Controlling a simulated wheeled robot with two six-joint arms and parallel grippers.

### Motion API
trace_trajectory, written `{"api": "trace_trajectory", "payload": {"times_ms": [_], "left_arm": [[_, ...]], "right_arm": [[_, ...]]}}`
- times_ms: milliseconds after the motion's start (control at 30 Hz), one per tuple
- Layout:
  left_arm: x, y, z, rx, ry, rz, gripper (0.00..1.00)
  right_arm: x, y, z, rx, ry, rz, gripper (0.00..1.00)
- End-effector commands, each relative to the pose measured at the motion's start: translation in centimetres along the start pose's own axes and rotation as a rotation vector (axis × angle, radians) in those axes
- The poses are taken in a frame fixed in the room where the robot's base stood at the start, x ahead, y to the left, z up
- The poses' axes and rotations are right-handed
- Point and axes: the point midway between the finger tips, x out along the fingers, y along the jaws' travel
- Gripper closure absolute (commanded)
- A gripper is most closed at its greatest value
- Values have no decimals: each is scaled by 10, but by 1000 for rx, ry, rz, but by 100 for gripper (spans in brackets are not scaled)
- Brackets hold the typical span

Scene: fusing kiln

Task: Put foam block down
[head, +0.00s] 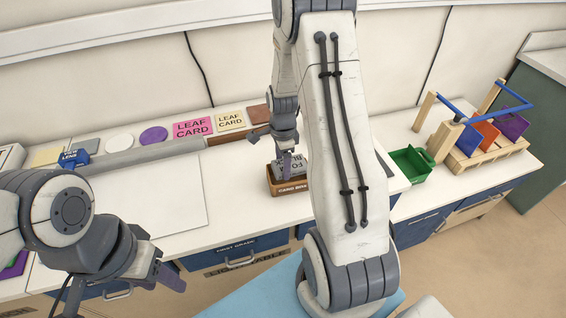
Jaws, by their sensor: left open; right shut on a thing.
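A grey foam block (292,169) with lettering on it is at the top of a brown wooden box (289,190) labelled as a card box, on the white counter. My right gripper (287,158) points down and is shut on the foam block. Whether the block rests on the box's bottom or is held just above it, I cannot tell. My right arm hides part of the counter just right of the box. My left gripper (165,275) is open and empty at the lower left, in front of the drawers and away from the block.
A ledge at the back holds a pink leaf card (193,128), a cream leaf card (230,120) and a purple disc (153,135). A green bin (411,164) and a wooden rack (478,150) with coloured panels stand right. A white board (150,200) lies left, bare.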

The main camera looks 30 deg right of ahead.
Motion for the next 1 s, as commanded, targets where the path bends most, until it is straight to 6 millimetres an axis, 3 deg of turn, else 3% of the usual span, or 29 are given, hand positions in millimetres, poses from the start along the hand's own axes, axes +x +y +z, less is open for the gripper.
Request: {"api": "trace_trajectory", "payload": {"times_ms": [367, 400, 467, 767, 867, 1000], "left_arm": [[6, 0, 0, 0, 0, 0, 50], [6, 0, 0, 0, 0, 0, 50], [6, 0, 0, 0, 0, 0, 50], [3, 0, 0, 0, 0, 0, 50], [-6, 0, 0, 0, 0, 0, 50], [3, 0, 0, 0, 0, 0, 50]], "right_arm": [[10, 0, 0, 0, 0, -1, 78], [10, 0, 0, 0, 0, -1, 23], [10, 0, 0, 0, 0, -1, 0], [5, 0, 0, 0, 0, -1, 0], [-7, 0, 0, 0, 0, -1, 0], [-30, -2, 0, 0, 1, -7, 0]]}}
